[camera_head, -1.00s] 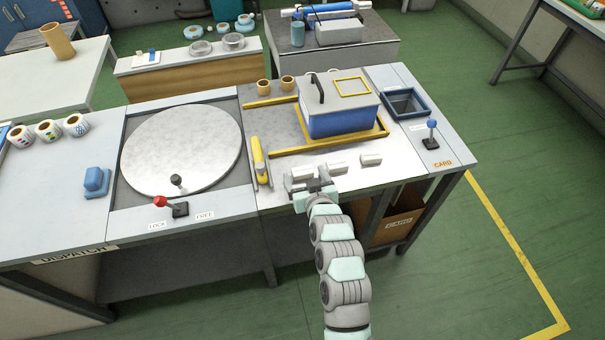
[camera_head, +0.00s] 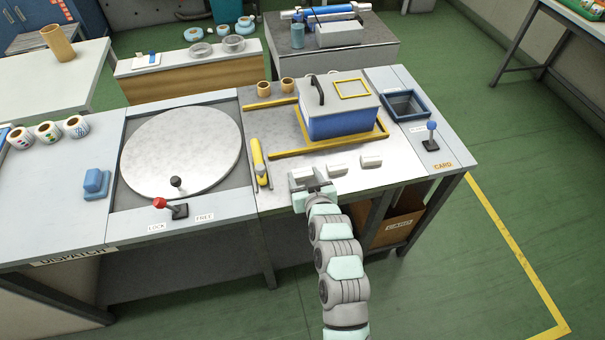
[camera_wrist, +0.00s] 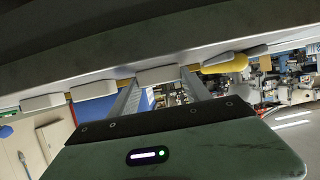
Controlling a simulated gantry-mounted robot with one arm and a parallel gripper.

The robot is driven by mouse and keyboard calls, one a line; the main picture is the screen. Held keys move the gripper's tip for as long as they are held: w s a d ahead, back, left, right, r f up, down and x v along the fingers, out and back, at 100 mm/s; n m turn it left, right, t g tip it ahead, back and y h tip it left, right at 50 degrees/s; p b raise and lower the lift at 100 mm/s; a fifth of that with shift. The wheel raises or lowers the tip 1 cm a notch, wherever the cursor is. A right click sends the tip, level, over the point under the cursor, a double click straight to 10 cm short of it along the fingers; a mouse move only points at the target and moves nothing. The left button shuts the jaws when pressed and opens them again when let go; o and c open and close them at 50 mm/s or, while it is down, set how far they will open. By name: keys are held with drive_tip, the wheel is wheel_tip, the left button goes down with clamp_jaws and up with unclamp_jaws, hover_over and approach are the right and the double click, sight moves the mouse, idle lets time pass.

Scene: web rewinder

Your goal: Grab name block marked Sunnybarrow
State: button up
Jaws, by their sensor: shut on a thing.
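Three white name blocks lie in a row near the front edge of the bench: a left one (camera_head: 303,171), a middle one (camera_head: 337,169) and a right one (camera_head: 371,161). No lettering is readable on them, so I cannot tell which says Sunnybarrow. My gripper (camera_head: 309,179) is at the left block, reaching in from the front. In the wrist view my gripper (camera_wrist: 160,85) is shut on this block (camera_wrist: 160,75), which sits between the two fingers. The other two blocks lie to its left there.
A yellow-handled tool (camera_head: 259,162) lies just left of the held block. Behind the row is a blue box with a grey lid (camera_head: 340,112) within yellow rails. A round plate (camera_head: 181,149) and a red-knobbed lever (camera_head: 168,206) are to the left.

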drive_tip(key=shift+c, duration=1)
drive_tip(key=shift+r, duration=0.15)
